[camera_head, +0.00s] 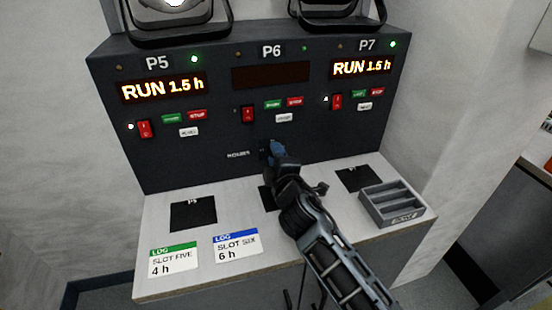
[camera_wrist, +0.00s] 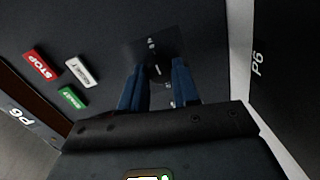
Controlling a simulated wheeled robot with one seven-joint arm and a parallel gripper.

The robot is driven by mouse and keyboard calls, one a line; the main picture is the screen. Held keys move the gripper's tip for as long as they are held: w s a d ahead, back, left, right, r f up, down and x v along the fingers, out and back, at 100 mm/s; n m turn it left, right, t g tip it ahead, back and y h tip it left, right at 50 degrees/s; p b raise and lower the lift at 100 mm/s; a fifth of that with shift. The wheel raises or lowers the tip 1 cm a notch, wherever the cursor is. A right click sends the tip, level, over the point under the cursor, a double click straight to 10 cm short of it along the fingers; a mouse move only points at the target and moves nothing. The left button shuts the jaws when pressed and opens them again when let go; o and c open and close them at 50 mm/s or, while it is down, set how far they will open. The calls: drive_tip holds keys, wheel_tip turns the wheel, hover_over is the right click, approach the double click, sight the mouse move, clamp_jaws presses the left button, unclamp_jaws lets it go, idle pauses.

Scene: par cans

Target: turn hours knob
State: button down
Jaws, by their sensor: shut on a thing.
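The dark control panel (camera_head: 215,170) carries a small "HOURS" label (camera_head: 238,154) below the P6 controls. My gripper (camera_head: 272,150) reaches the panel just right of that label, its blue fingers closed on the hours knob. The knob is mostly hidden by the gripper in the head view. In the wrist view, my blue fingers (camera_wrist: 158,80) stand either side of the dark knob (camera_wrist: 157,70), in front of a dark dial plate (camera_wrist: 150,47) with small pale marks. I cannot read the knob's setting.
The P6 display (camera_head: 271,75) is dark; the P5 display (camera_head: 163,88) and P7 display (camera_head: 361,67) read "RUN 1.5 h". On the ledge lie a green-topped card (camera_head: 174,259), a blue-topped card (camera_head: 238,248) and a grey tray (camera_head: 365,207). Red switches and buttons sit above my gripper.

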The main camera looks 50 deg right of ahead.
drive_tip(key=shift+f+m, duration=0.1)
drive_tip(key=shift+m, duration=0.2)
drive_tip(key=c, duration=0.8)
unclamp_jaws()
drive_tip(key=shift+s, duration=0.1)
drive_tip(key=b+v, duration=0.1)
drive_tip(key=v, duration=0.6)
drive_tip(key=shift+s+a+b, duration=0.25)
drive_tip(key=shift+s+b, duration=0.05)
drive_tip(key=shift+b, duration=0.1)
